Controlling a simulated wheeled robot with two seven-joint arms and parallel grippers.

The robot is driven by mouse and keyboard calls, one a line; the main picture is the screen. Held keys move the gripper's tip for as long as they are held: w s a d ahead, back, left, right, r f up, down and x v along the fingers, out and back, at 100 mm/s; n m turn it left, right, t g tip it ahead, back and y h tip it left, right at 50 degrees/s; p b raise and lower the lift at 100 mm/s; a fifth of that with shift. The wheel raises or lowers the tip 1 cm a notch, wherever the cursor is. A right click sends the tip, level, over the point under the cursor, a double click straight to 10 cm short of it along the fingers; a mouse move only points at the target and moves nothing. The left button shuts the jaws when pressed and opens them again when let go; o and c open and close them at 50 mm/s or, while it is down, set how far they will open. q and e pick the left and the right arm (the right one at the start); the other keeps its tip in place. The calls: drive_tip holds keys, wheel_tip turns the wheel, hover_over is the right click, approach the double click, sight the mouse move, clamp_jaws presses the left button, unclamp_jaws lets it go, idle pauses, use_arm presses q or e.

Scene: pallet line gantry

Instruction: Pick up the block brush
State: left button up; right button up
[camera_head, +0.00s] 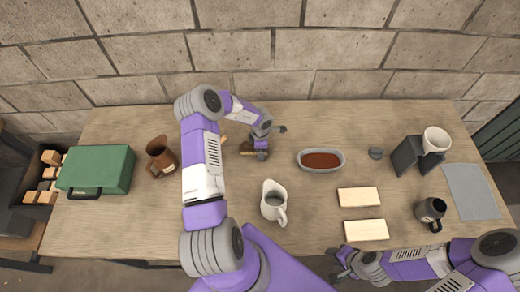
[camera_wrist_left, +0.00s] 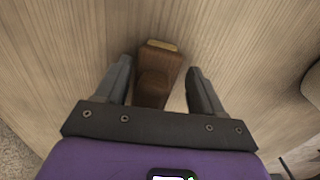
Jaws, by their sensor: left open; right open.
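The block brush (camera_wrist_left: 153,88) is a brown wooden piece with a lighter end, lying on the table. In the left wrist view it lies between the two spread fingers of my left gripper (camera_wrist_left: 160,68), with a gap visible on the right side. In the head view the brush (camera_head: 247,148) is small and brown, partly covered by my left wrist and gripper (camera_head: 262,143). My left gripper is open over it. My right gripper (camera_head: 341,264) is open and empty at the table's front edge, far from the brush.
A white pitcher (camera_head: 273,201) stands in front of the brush, and a grey oval dish (camera_head: 321,168) with reddish-brown contents is right of it. Two pale blocks (camera_head: 358,197), a dark mug (camera_head: 430,211) and white cup (camera_head: 436,140) are right.

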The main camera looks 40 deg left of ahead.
use_arm(q)
drive_tip(key=shift+s+r, duration=0.1)
drive_tip(key=shift+w, duration=0.2)
drive_tip(key=c, duration=1.1)
drive_tip(key=shift+r, duration=0.1)
wheel_tip(320, 180, up, 18)
drive_tip(key=shift+p, duration=0.4)
drive_tip(key=o, duration=0.6)
drive_tip(key=c, duration=0.4)
